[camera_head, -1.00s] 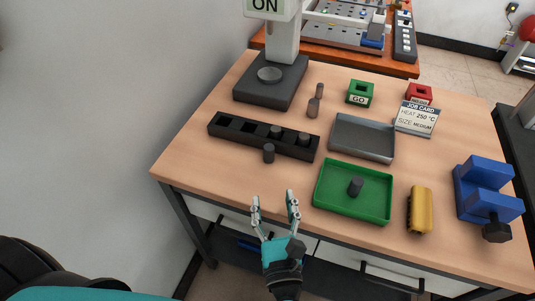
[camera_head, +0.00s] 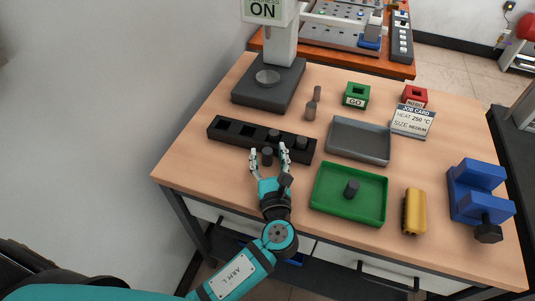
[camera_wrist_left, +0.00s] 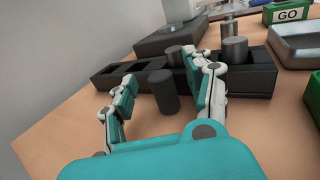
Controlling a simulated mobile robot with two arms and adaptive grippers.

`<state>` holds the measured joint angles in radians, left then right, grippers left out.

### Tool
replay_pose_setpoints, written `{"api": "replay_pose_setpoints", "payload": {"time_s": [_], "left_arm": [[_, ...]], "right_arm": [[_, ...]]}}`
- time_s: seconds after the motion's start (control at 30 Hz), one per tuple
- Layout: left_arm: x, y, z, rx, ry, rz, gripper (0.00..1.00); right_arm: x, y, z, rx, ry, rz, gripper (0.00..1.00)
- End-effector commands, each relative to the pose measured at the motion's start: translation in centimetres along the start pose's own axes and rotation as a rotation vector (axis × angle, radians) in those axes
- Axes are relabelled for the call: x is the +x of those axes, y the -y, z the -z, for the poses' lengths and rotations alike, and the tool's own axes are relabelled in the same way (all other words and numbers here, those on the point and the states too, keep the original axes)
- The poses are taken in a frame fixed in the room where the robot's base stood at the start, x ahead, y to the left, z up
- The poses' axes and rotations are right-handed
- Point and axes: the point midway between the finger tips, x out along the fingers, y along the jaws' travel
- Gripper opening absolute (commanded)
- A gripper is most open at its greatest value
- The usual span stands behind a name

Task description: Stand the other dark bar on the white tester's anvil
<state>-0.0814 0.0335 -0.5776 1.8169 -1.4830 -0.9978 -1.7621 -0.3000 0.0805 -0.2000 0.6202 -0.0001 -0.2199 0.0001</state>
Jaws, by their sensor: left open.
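A short dark bar (camera_head: 267,156) stands upright on the table just in front of the black rack (camera_head: 226,136). My left gripper (camera_head: 269,157) is open with its fingers on either side of this bar. In the left wrist view the bar (camera_wrist_left: 163,91) stands between the open fingers, with gaps visible. Another dark bar (camera_head: 352,189) stands in the green tray (camera_head: 330,206). Two more bars (camera_head: 274,135) stand in the rack's right slots. The white tester (camera_head: 283,45) stands at the back left, its round anvil (camera_head: 268,76) bare. My right gripper is not in view.
A grey tray (camera_head: 359,141), a green GO block (camera_head: 356,95), a red block (camera_head: 414,96) and a job card (camera_head: 413,121) are right of the rack. A yellow object (camera_head: 414,211) and a blue vise (camera_head: 478,193) are at right.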

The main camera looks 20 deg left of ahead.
Motion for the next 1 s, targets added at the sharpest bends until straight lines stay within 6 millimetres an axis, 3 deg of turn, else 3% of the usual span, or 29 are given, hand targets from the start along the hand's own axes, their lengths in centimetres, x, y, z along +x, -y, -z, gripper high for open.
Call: {"api": "replay_pose_setpoints", "payload": {"time_s": [0.27,0.67,1.0], "left_arm": [[0.29,-0.02,0.04,0.0,0.0,0.0,0.52],[0.26,-0.01,0.03,0.0,-0.001,0.0,0.0],[0.27,0.01,-0.09,-0.001,0.001,0.0,0.0]], "right_arm": [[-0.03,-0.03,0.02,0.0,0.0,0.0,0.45],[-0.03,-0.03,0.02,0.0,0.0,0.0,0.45],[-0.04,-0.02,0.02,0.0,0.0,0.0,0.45]]}}
